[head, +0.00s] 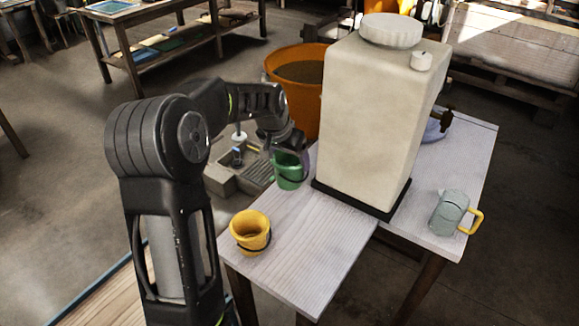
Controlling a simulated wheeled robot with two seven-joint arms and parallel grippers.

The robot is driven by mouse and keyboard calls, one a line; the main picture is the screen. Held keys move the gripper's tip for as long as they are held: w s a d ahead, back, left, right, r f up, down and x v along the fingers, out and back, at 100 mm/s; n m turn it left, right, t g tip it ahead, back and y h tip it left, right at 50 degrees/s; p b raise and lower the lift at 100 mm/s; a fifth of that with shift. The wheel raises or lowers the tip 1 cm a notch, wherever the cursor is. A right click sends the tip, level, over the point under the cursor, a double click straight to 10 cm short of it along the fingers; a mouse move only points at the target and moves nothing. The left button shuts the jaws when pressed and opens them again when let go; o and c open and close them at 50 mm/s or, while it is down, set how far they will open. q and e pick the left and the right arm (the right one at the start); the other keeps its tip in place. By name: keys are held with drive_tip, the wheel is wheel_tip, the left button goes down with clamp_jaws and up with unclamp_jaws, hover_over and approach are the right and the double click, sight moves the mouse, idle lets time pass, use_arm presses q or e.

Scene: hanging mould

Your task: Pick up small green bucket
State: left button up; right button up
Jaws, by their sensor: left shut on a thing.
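The small green bucket (288,172) is at the left edge of the whitish wooden table (315,255), left of the large beige tank. My left gripper (289,150) reaches in from the left and is shut on the green bucket near its rim. The gripper hides part of the bucket's top. I cannot tell whether the bucket's base touches the table or is slightly above it. My right gripper is not in view.
A yellow bucket (250,231) stands on the table's near left part. The beige tank (365,120) blocks the middle. A grey-green jug (450,212) with a yellow handle stands at right. A large orange tub (298,100) is behind. The table's near part is clear.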

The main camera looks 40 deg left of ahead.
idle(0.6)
use_arm(q)
drive_tip(key=s+d+f, duration=0.1)
drive_tip(key=d, duration=1)
drive_tip(key=s+d+f+m, duration=0.1)
drive_tip(key=s+d+f, duration=0.1)
drive_tip(key=d, duration=1)
drive_tip(key=shift+s+d+f, duration=0.15)
drive_tip(key=shift+s+f, duration=0.05)
drive_tip(key=shift+s, duration=0.1)
